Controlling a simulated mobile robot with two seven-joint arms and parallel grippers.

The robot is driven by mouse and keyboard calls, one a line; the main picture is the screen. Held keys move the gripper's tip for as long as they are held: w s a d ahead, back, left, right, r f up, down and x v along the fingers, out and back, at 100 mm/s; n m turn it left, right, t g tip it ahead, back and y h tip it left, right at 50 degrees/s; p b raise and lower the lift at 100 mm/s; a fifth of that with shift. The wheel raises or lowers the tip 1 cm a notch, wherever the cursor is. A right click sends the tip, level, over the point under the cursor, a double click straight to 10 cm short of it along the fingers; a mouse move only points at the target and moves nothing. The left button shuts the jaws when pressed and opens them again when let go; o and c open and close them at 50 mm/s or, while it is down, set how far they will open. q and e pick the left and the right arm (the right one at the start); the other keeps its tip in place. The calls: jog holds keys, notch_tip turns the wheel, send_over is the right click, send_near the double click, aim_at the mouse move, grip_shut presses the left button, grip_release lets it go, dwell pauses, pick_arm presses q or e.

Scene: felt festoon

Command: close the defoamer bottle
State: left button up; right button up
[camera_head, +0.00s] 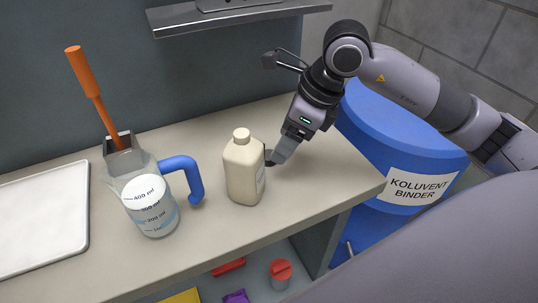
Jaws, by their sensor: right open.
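A cream bottle (243,174), which I take for the defoamer bottle, stands upright on the bench. A cream cylindrical top (241,135) sits on its neck; I cannot tell whether it is seated tight. A pale label shows on the bottle's right side, too small to read. My right gripper (270,159) is open and comes in from the upper right, its fingertips close beside the bottle's right shoulder and below the top. I cannot tell whether it touches the bottle. Nothing shows held in it. My left gripper is not in view.
A measuring jug (152,207) with a blue handle stands left of the bottle. An orange-handled tool (83,75) stands in a grey holder behind it. A white tray (40,225) lies far left. A blue binder drum (395,150) stands right of the bench (330,175). A shelf is below.

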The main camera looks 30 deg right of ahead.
aim_at(269, 154)
jog(key=w+f, duration=0.1)
jog(key=w+a+f, duration=0.1)
jog(key=f, duration=0.1)
jog(key=shift+w+a+f, duration=0.3)
jog(key=shift+f, duration=0.4)
jog(key=shift+c, duration=0.4)
jog(key=c, duration=1)
